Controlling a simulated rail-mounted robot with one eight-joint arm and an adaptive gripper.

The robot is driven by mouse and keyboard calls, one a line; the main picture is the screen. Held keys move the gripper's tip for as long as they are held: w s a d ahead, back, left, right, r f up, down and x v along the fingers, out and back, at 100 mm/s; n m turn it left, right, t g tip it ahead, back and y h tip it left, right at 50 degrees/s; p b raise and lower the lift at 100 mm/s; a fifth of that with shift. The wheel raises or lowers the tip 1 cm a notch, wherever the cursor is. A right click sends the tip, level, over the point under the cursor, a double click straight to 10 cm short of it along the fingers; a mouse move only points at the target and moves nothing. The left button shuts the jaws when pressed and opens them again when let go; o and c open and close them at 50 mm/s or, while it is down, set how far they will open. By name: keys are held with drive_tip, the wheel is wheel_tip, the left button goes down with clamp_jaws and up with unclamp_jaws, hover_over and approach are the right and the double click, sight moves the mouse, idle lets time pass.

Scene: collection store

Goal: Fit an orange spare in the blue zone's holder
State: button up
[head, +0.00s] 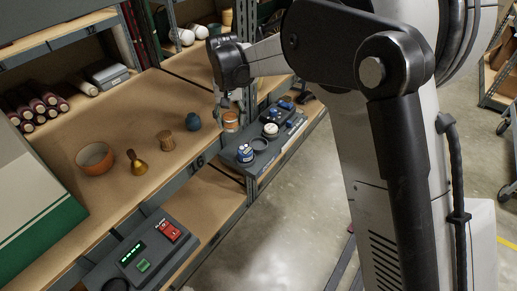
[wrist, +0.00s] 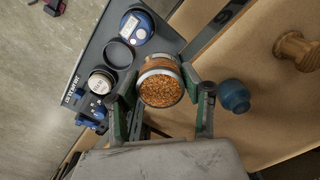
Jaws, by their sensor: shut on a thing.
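My gripper (head: 229,100) is shut on an orange spare (head: 231,121), a short round canister with a pale rim. In the wrist view the spare (wrist: 161,90) shows orange granules on its face, between the two fingers of my gripper (wrist: 164,100). I cannot tell which zone is blue.
On the upper shelf stand a dark blue pot (head: 193,121), a wooden spool (head: 166,140), a brass bell (head: 137,163) and an orange bowl (head: 95,158). A control box (head: 145,257) with a red switch is at the lower front. Open floor lies right of the tray.

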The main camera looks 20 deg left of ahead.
drive_tip(key=shift+s+a+f, duration=0.1)
drive_tip(key=shift+s+a, duration=0.1)
drive_tip(key=shift+a, duration=0.25)
drive_tip(key=shift+s+a+f, duration=0.1)
drive_tip(key=shift+s+a, duration=0.05)
drive_tip(key=shift+a, duration=0.25)
drive_tip(key=b, duration=0.3)
hover_over(259, 146)
wheel_tip(259, 146, down, 7)
drive_tip(key=shift+a+r, duration=0.1)
drive_tip(key=shift+f+b, duration=0.7)
drive_tip(key=shift+f, duration=1.25)
drive_tip(key=shift+f, duration=0.15)
drive_tip(key=shift+f+b, duration=0.25)
drive_tip(key=shift+b, duration=0.05)
drive_tip(key=o, duration=1.2)
drive_tip(key=shift+c, duration=0.2)
drive_tip(key=shift+r, duration=0.2)
